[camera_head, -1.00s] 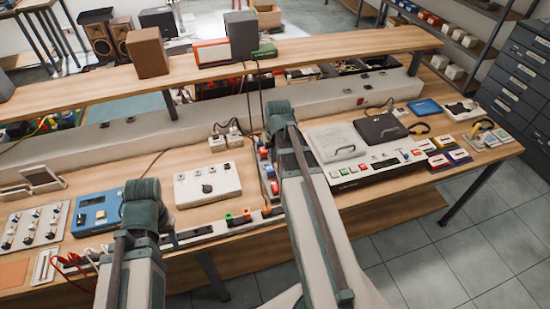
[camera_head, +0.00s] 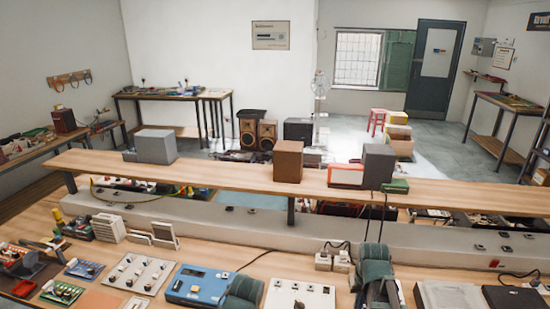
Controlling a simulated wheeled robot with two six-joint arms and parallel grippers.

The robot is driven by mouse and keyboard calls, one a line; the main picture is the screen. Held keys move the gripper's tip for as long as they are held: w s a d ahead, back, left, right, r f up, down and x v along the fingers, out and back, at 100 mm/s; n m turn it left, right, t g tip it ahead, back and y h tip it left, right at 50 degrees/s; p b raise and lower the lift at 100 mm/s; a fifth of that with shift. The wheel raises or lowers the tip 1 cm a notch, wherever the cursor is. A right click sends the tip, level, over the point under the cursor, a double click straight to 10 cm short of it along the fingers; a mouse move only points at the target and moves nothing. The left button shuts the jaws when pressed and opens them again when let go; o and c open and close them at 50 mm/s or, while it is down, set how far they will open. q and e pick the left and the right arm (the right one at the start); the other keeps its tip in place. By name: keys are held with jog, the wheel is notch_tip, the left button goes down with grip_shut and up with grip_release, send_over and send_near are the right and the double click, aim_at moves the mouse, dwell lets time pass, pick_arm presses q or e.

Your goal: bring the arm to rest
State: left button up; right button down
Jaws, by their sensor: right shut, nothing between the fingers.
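My right arm (camera_head: 375,262) rises from the bottom edge, right of the middle, over the front of the workbench (camera_head: 275,265). My right gripper (camera_head: 379,293) is low at the bottom edge, shut and empty; its fingertips are hard to make out. My left arm (camera_head: 241,291) shows only a grey-green rounded part at the bottom, in front of the blue device (camera_head: 197,284). My left gripper is not in view.
A white control box (camera_head: 298,295) lies between my arms. A dark flat case (camera_head: 514,297) lies to the right. A raised shelf (camera_head: 235,176) spans the bench, bearing a brown box (camera_head: 288,160) and grey boxes. Open floor lies behind.

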jog(key=s+a+f+n, duration=0.1)
jog(key=s+a, duration=0.3)
jog(key=a, duration=0.3)
jog(key=s+a+f+n+g+b, duration=0.1)
jog(key=s+a+n, duration=0.1)
jog(key=a, duration=0.5)
jog(key=s+a+f+n+b, duration=0.1)
jog(key=s+a+n, duration=0.1)
jog(key=s+a, duration=0.3)
jog(key=a, duration=0.2)
jog(key=shift+s+a+g+h, duration=0.3)
jog(key=shift+a+h, duration=0.05)
jog(key=shift+h, duration=0.05)
